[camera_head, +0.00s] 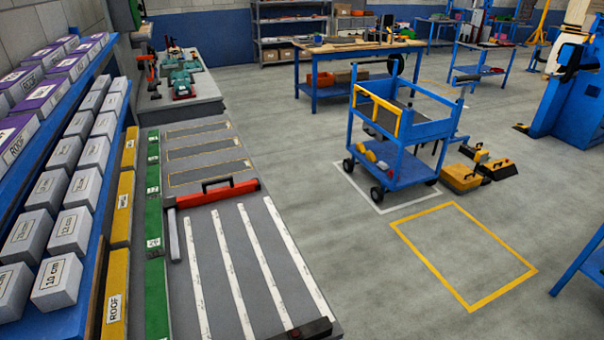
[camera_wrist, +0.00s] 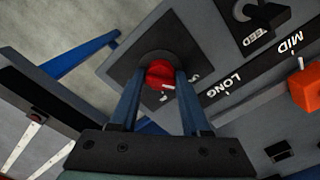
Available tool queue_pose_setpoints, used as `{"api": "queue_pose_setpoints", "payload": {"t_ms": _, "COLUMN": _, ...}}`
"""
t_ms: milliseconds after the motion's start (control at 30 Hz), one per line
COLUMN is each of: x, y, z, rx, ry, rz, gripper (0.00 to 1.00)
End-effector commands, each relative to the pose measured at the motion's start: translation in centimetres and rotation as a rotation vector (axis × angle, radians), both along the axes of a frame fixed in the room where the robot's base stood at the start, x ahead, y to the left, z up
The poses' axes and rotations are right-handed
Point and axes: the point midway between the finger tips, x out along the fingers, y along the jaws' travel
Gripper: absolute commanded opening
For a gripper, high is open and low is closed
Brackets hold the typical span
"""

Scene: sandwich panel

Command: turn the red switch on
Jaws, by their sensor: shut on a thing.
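The red switch (camera_wrist: 160,72) shows in the wrist view as a round red knob with a small white mark on its face. It sits on a dark square plate (camera_wrist: 122,70) on the grey panel (camera_wrist: 205,62). My gripper (camera_wrist: 157,82) has its two blue fingers on either side of the knob and is shut on it. The fingers cover the knob's sides, and lettering beside it is partly hidden. Neither my gripper nor the red switch shows in the head view.
The panel also carries a black label strip (camera_wrist: 250,73) reading LONG and MID, an orange-red block (camera_wrist: 306,89) and a black knob (camera_wrist: 262,12). In the head view, a long workbench (camera_head: 203,225) stands at left, a blue cart (camera_head: 402,165) beyond, with open floor between.

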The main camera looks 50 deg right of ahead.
Motion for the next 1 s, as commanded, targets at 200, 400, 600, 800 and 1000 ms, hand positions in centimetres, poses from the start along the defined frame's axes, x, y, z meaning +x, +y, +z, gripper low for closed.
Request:
{"api": "queue_pose_setpoints", "payload": {"t_ms": 200, "x": 0.04, "y": 0.04, "z": 0.17, "rx": 0.002, "ry": 0.001, "rz": -0.098, "gripper": 0.00}}
{"api": "queue_pose_setpoints", "payload": {"t_ms": 400, "x": 0.07, "y": 0.04, "z": 0.24, "rx": 0.001, "ry": 0.001, "rz": -0.260, "gripper": 0.00}}
{"api": "queue_pose_setpoints", "payload": {"t_ms": 600, "x": 0.07, "y": 0.02, "z": 0.22, "rx": 0.000, "ry": 0.001, "rz": -0.451, "gripper": 0.00}}
{"api": "queue_pose_setpoints", "payload": {"t_ms": 800, "x": 0.05, "y": 0.02, "z": 0.19, "rx": 0.000, "ry": 0.001, "rz": -0.642, "gripper": 0.00}}
{"api": "queue_pose_setpoints", "payload": {"t_ms": 1000, "x": 0.05, "y": 0.01, "z": 0.17, "rx": 0.000, "ry": 0.001, "rz": -0.828, "gripper": 0.00}}
